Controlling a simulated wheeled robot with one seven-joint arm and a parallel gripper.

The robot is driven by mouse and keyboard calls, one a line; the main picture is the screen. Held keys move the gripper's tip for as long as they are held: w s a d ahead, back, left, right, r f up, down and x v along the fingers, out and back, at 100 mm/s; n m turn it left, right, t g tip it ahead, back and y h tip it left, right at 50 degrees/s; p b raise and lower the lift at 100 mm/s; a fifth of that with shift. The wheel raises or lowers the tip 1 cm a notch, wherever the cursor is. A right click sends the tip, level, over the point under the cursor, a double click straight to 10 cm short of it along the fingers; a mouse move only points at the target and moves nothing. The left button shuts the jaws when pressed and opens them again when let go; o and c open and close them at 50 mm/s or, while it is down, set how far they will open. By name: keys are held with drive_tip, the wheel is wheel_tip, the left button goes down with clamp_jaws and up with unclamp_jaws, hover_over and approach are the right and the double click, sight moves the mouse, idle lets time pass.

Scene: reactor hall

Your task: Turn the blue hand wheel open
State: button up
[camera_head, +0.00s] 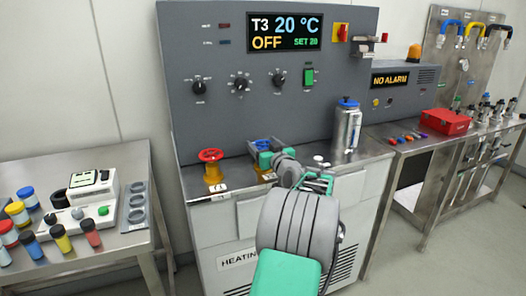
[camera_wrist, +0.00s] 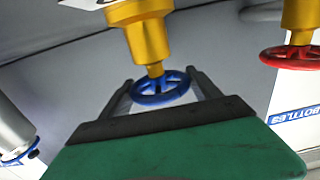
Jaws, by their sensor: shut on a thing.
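The blue hand wheel (camera_wrist: 160,88) sits on a brass valve body (camera_wrist: 148,40) in the wrist view, which shows the scene upside down. My gripper (camera_wrist: 163,82) has one dark finger on each side of the wheel and is shut on its rim. In the head view, my gripper (camera_head: 266,156) is over the bench top at the front of the grey panel. There the blue wheel (camera_head: 262,146) is partly hidden by the gripper. The wheel's turn angle cannot be told.
A red hand wheel (camera_head: 210,155) on a brass valve stands left of the blue one. A metal bottle with a blue cap (camera_head: 348,128) stands to the right. The panel display (camera_head: 284,31) reads T3 20 °C, OFF, SET 20. A side table (camera_head: 128,160) holds several jars.

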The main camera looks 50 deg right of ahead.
drive_tip(key=n+y+b, duration=0.1)
drive_tip(key=n+t+y+b, duration=0.1)
drive_tip(key=y, duration=0.1)
drive_tip(key=shift+f, duration=0.25)
drive_tip(key=shift+r+n+t+y+p, duration=0.15)
drive_tip(key=shift+n+t+y+p, duration=0.1)
drive_tip(key=shift+n+y, duration=0.5)
drive_tip(key=shift+r+n+t+y+p, duration=0.1)
drive_tip(key=shift+n+t+y+p, duration=0.25)
drive_tip(key=shift+y, duration=0.7)
drive_tip(key=shift+a+n+y, duration=0.1)
drive_tip(key=shift+n+y, duration=0.2)
drive_tip(key=o, duration=1.4)
drive_tip(key=shift+c, duration=0.2)
drive_tip(key=s, duration=0.7)
drive_tip(key=shift+s+a+b, duration=0.3)
drive_tip(key=shift+s+a, duration=0.05)
